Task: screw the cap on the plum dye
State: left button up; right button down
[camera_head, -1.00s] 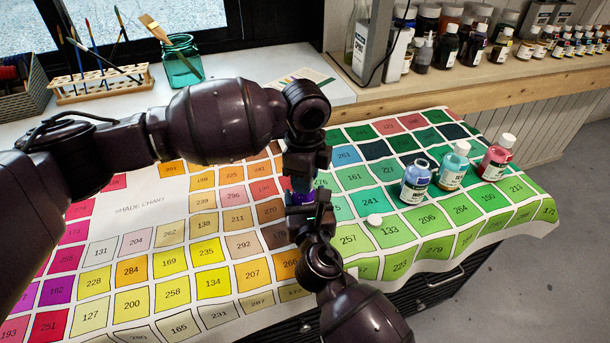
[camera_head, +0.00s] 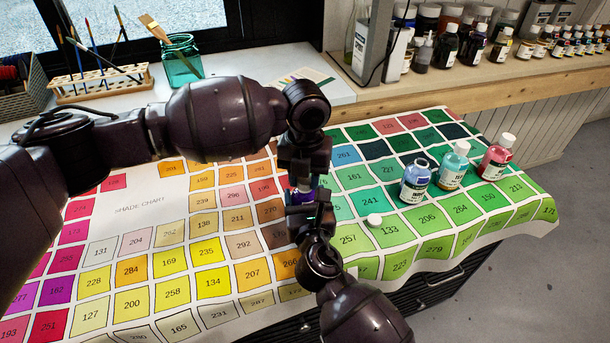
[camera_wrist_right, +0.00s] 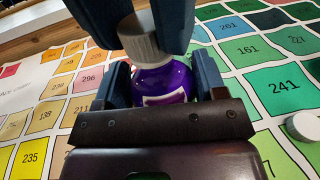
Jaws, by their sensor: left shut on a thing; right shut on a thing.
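The plum dye bottle (camera_wrist_right: 168,84), filled with purple, stands upright between the fingers of my right gripper (camera_wrist_right: 160,86). My right gripper is shut on it, and the head view shows this right gripper (camera_head: 309,212) low at the chart's middle. A white ribbed cap (camera_wrist_right: 143,40) sits at the bottle's neck. My left gripper (camera_wrist_right: 138,28) comes from above and is shut on the cap. In the head view the left gripper (camera_head: 303,178) is directly over the bottle, of which only a purple sliver (camera_head: 300,198) shows. How tightly the cap sits cannot be seen.
A loose white cap (camera_head: 374,220) lies right of the grippers. An uncapped blue bottle (camera_head: 416,182), a capped teal bottle (camera_head: 453,166) and a capped red bottle (camera_head: 496,157) stand farther right on the shade chart cloth (camera_head: 150,240). A brush rack (camera_head: 100,84) and jar (camera_head: 182,65) stand behind.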

pick_arm(q)
jog(key=shift+m, duration=0.5)
jog(key=o, duration=1.1)
notch_tip(320, 180, up, 12)
pick_arm(e)
jog(key=shift+c, duration=0.6)
grip_release()
